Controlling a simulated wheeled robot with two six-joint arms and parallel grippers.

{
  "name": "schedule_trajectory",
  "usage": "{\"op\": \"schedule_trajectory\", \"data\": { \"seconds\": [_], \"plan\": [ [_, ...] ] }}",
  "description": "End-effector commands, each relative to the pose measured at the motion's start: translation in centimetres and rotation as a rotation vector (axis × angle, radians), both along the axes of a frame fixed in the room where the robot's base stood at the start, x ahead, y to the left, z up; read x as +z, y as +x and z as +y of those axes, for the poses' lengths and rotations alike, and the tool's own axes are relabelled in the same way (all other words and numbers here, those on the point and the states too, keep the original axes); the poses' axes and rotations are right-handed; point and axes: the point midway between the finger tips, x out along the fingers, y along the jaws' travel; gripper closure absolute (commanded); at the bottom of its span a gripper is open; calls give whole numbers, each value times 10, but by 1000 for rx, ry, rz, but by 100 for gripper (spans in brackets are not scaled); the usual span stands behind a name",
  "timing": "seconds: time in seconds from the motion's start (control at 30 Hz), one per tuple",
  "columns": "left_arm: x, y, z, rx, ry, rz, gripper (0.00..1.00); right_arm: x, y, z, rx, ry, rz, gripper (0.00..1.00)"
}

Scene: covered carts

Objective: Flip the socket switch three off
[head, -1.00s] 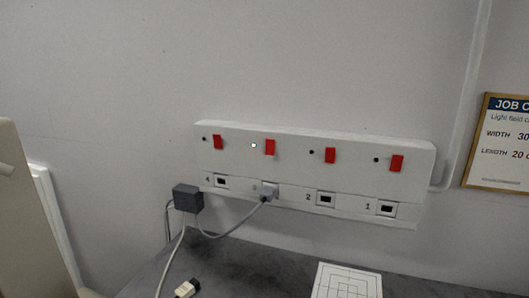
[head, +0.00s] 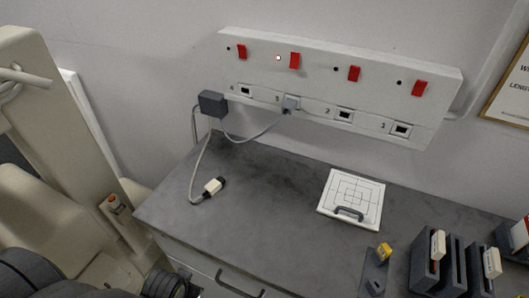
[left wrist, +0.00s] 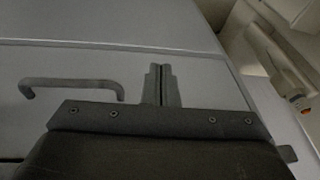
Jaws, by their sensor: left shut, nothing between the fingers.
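A white socket panel (head: 330,88) is fixed to the wall, with sockets labelled 4 to 1 from left to right. Red switch three (head: 294,61) is second from the left. The small lamp (head: 278,58) beside it is lit; the lamps by the other switches are dark. A grey plug (head: 291,102) sits in socket 3, its cable running to a dark grey box (head: 212,103). My left gripper (left wrist: 162,68) is shut and empty in the left wrist view, in front of a grey drawer front, away from the panel. My right gripper is not in view.
A dark grey worktop (head: 270,190) lies below the panel. It holds a loose cable connector (head: 212,187), a white gridded board (head: 368,192) and dark slotted holders (head: 425,262). A drawer handle (left wrist: 70,88) protrudes near my left gripper. The worktop's middle is clear.

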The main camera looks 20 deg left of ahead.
Motion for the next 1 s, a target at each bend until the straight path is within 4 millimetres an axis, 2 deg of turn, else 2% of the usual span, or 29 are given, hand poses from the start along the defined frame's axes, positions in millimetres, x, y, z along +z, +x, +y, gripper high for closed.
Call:
{"op": "schedule_trajectory", "data": {
  "seconds": [0.03,0.13,0.2,0.27,0.47,0.57,0.7,0.8,0.9,1.0],
  "plan": [
    [22,0,-1,-1,3,-12,100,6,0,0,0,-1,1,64],
    [55,3,-4,-3,5,-34,100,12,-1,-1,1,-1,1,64],
    [82,13,-7,-9,7,-70,100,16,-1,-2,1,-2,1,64],
    [106,37,-11,-16,6,-135,100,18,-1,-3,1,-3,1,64],
    [152,110,-24,-40,-4,-317,100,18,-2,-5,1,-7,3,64],
    [188,153,-33,-56,-12,-436,100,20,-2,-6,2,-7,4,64],
    [258,214,-52,-85,-30,-634,100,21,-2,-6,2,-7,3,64],
    [314,249,-66,-106,-46,-774,100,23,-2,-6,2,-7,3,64],
    [367,273,-80,-125,-62,-900,100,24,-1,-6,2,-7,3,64],
    [411,288,-92,-143,-75,-1000,100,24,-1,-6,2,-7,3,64]
  ]
}}
